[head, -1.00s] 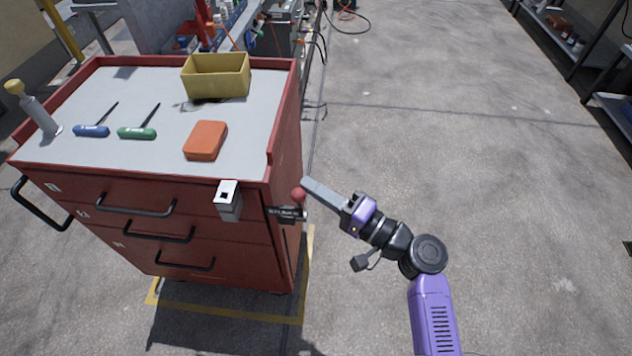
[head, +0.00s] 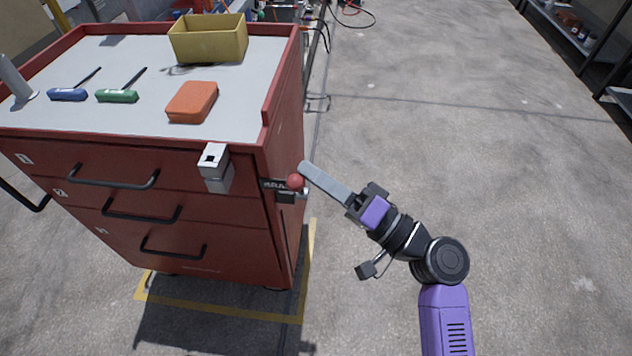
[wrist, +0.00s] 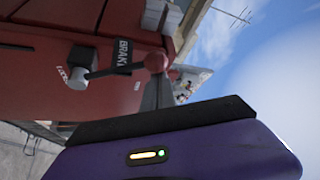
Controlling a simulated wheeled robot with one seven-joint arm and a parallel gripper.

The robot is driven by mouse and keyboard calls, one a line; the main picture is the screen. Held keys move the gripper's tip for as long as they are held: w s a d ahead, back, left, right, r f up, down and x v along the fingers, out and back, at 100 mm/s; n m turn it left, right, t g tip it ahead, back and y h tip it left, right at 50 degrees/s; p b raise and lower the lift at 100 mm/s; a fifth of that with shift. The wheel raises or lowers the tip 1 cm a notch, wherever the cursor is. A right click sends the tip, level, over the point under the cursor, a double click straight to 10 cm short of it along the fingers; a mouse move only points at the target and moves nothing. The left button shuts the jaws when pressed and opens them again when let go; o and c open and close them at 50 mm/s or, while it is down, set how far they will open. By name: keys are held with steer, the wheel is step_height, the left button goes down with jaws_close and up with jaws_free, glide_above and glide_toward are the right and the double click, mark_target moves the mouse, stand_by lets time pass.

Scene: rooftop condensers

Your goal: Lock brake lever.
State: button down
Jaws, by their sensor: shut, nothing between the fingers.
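The brake lever has a red ball knob (head: 295,181) and sits at the right front corner of the red tool cart (head: 225,255), beside a dark label. In the wrist view the red knob (wrist: 156,61) tops a dark lever rod (wrist: 115,70) that runs left to a dark pivot block, with a "BRAK" label next to it. My gripper (head: 306,168) is shut and empty. Its fingertips are right at the knob, on its upper right in the head view. In the wrist view the fingers (wrist: 158,92) reach the knob. Whether they touch it I cannot tell.
The cart top holds a yellow bin (head: 208,42), an orange box (head: 192,101), and blue (head: 68,95) and green (head: 117,96) handled tools. A grey-white block (head: 216,170) is on the cart front, left of the lever. Concrete floor (head: 470,150) to the right is open.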

steer(key=s+f+n+g+y+b, duration=0.1)
steer(key=s+f+n+b, duration=0.4)
steer(key=b, duration=1.5)
steer(key=shift+s+f+g+y, duration=0.3)
steer(key=shift+s+f+y, duration=0.6)
steer(key=shift+s+f, duration=0.75)
steer(key=shift+w+a+f, duration=0.2)
steer(key=shift+w+f, duration=0.05)
steer(key=shift+f, duration=0.3)
